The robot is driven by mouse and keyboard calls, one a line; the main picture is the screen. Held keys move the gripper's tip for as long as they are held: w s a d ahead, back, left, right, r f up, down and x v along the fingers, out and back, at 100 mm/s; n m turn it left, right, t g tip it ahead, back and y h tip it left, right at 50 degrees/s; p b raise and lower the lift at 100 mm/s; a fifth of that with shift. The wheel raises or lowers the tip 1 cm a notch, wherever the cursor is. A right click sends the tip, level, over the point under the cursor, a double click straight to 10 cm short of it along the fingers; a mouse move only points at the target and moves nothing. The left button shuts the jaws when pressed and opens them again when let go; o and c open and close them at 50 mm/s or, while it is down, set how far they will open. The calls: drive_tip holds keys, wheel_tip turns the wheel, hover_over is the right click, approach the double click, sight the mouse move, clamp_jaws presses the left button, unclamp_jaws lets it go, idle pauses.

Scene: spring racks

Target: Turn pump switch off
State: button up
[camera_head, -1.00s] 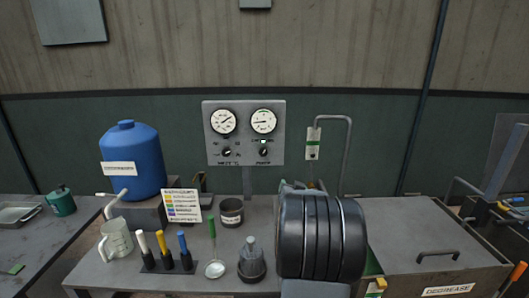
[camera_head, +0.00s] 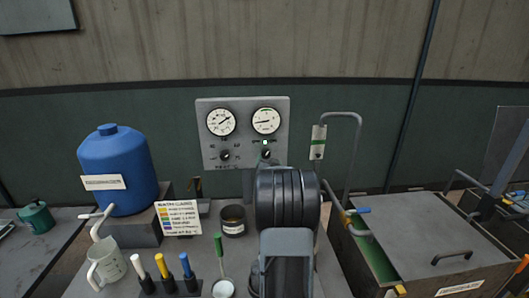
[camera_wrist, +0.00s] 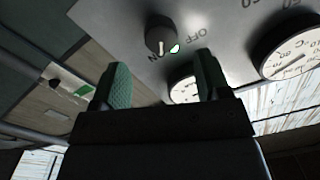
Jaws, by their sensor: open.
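The pump switch (camera_head: 266,154) is the right-hand dark knob on the grey gauge panel (camera_head: 205,130), below the right gauge. A small green light shows just above it. In the wrist view the switch (camera_wrist: 160,35) is tilted in the picture, with OFF lettering to one side and a partly hidden ON label by its white mark. The mark points towards ON, and the green light (camera_wrist: 174,48) glows beside it. My gripper (camera_wrist: 162,78) is open and empty, its green finger pads spread short of the switch. In the head view my arm hides the gripper.
A second knob (camera_head: 225,155) sits left of the switch. Two gauges are above. The bench holds a blue tank (camera_head: 120,160), a label card (camera_head: 180,218), a dark cup (camera_head: 233,222) and a mug (camera_head: 105,265). A lidded degrease tank (camera_head: 430,240) is at right.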

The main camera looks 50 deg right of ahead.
sight(266, 155)
drive_tip(key=shift+p+x, duration=0.95)
drive_tip(key=shift+x, duration=2.55)
drive_tip(key=c, duration=0.9)
